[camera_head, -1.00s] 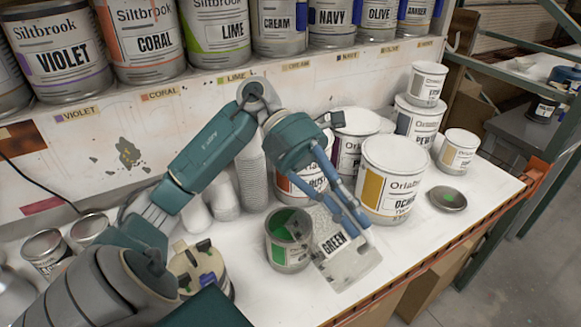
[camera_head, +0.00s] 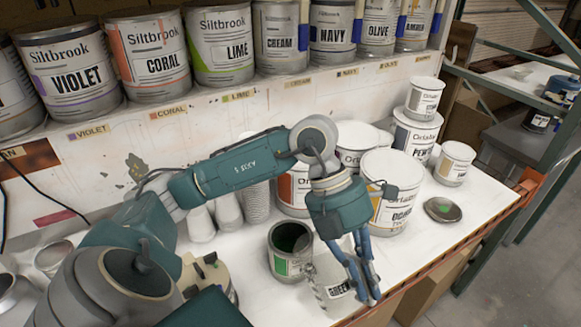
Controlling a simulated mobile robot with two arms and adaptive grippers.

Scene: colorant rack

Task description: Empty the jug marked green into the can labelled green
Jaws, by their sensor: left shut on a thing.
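The can labelled green (camera_head: 289,266) stands open on the white bench, its inside dark with green on the wall. The pale jug marked green (camera_head: 322,268) is just to its right, and its label faces me. My left gripper (camera_head: 362,285) is shut on the jug at its right side and partly covers it. The jug's mouth is near the can's right rim; I cannot tell whether they touch, and no stream shows. What is inside the jug is hard to see. My right gripper is not in view.
Large cans, one ochre (camera_head: 387,220), stand behind my left gripper. A lid with a green spot (camera_head: 443,209) lies to the right. Stacked cups (camera_head: 228,210) and a cream tub (camera_head: 218,278) stand left of the green can. The bench's orange front edge (camera_head: 450,256) is close.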

